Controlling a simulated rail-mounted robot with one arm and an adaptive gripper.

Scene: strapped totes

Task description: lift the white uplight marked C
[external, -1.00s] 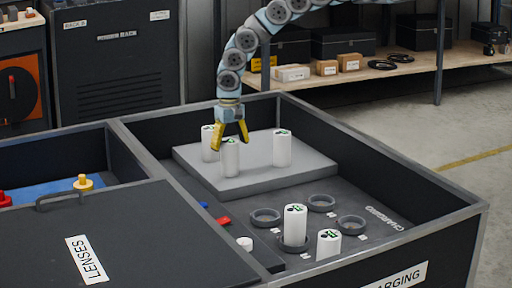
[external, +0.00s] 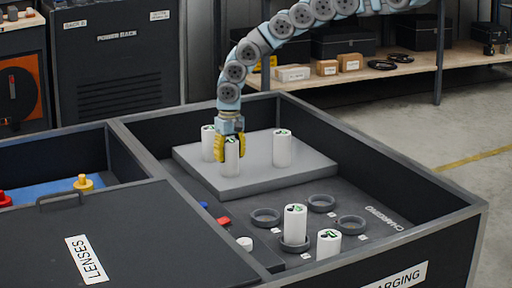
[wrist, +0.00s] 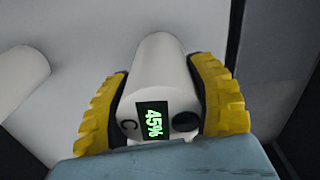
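The white uplight marked C (wrist: 157,80) is an upright white cylinder. Its top shows a black C, a green 45% readout and a dark round spot in the wrist view. In the external view this uplight (external: 232,160) stands on the grey raised platform (external: 270,180), at its front left. My gripper (external: 231,148) has come down over its upper part from above. In the wrist view the yellow fingers of my gripper (wrist: 160,100) lie along both sides of it, seemingly in contact. Its base appears to rest on the platform.
Two more white uplights stand on the platform, one behind left (external: 208,142) and one to the right (external: 282,148). Two others (external: 295,224) (external: 328,244) stand near the dark ring holders (external: 321,203) at the front. The tote's walls (external: 375,160) surround them.

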